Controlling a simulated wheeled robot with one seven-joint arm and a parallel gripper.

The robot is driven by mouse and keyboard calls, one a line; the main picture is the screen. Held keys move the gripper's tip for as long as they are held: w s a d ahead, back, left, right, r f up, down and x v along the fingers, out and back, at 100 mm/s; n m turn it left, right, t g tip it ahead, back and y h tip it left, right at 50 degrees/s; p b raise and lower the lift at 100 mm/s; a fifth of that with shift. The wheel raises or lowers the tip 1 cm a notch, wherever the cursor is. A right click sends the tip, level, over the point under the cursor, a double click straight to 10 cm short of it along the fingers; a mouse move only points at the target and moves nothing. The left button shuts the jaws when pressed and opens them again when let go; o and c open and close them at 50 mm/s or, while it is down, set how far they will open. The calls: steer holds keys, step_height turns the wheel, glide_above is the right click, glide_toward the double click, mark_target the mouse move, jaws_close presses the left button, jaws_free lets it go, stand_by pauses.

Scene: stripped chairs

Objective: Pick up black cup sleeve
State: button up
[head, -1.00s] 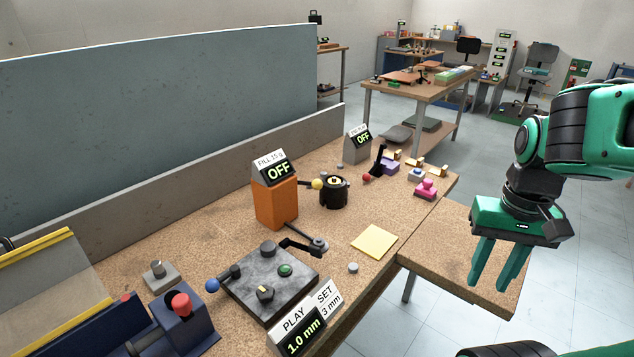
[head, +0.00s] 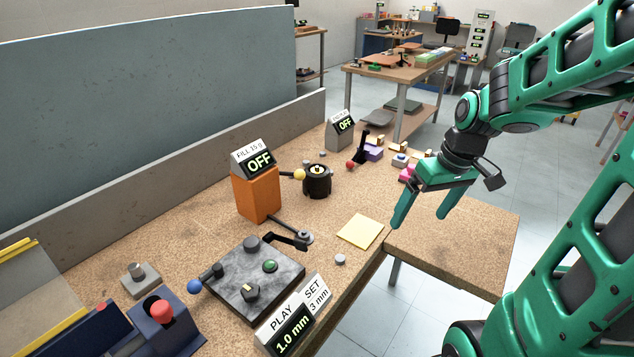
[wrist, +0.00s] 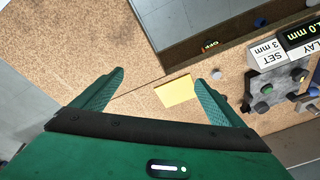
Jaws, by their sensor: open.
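A short black cylinder (head: 317,184) with a pale yellow centre stands on the brown workbench, just right of the orange box. It is the thing that best fits the black cup sleeve, but I cannot tell for sure. I cannot make it out in the wrist view. My gripper (head: 420,218) is open and empty, fingers pointing down, above the bench's right part. It is to the right of the black cylinder and well apart from it. In the wrist view, my gripper (wrist: 160,78) has nothing between its fingers; a yellow square lies below them.
An orange box (head: 256,196) with an OFF display stands left of the cylinder. A yellow-knobbed lever (head: 299,174) reaches towards it. A yellow square (head: 360,231) lies in front, near a dark grey control block (head: 252,285). Several small blocks and a red-knobbed lever (head: 358,152) stand behind.

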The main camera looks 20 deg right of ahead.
mark_target(331, 174)
steer(key=w+a+f+n+t+y, duration=0.1)
steer(key=w+a+n, duration=0.1)
steer(key=w, duration=0.3)
steer(key=w+a+f+n+t+y, duration=0.1)
steer(key=w+a+f+n, duration=0.1)
steer(key=w, duration=0.4)
steer(key=w+a+f+n+t+y, duration=0.1)
steer(key=w+a+f+n+y, duration=0.1)
steer(key=w, duration=0.4)
steer(key=shift+a+f, duration=0.1)
steer(key=w+a+n+t+y, duration=0.1)
steer(key=w, duration=0.2)
steer(key=w+a+n+t+y, duration=0.1)
steer(key=w, duration=0.2)
steer(key=w+a+f+n+t+y, duration=0.1)
steer(key=w+y, duration=0.1)
steer(key=w, duration=0.2)
steer(key=shift+w, duration=0.1)
steer(key=shift+w+a+t+y, duration=0.15)
steer(key=shift+w+t+y, duration=0.25)
steer(key=shift+w+t, duration=0.15)
steer(key=x, duration=1)
steer(key=shift+w+a+f, duration=0.1)
steer(key=shift+w+a, duration=0.15)
steer(key=shift+a, duration=0.1)
steer(key=shift+c, duration=0.5)
steer(key=c, duration=1)
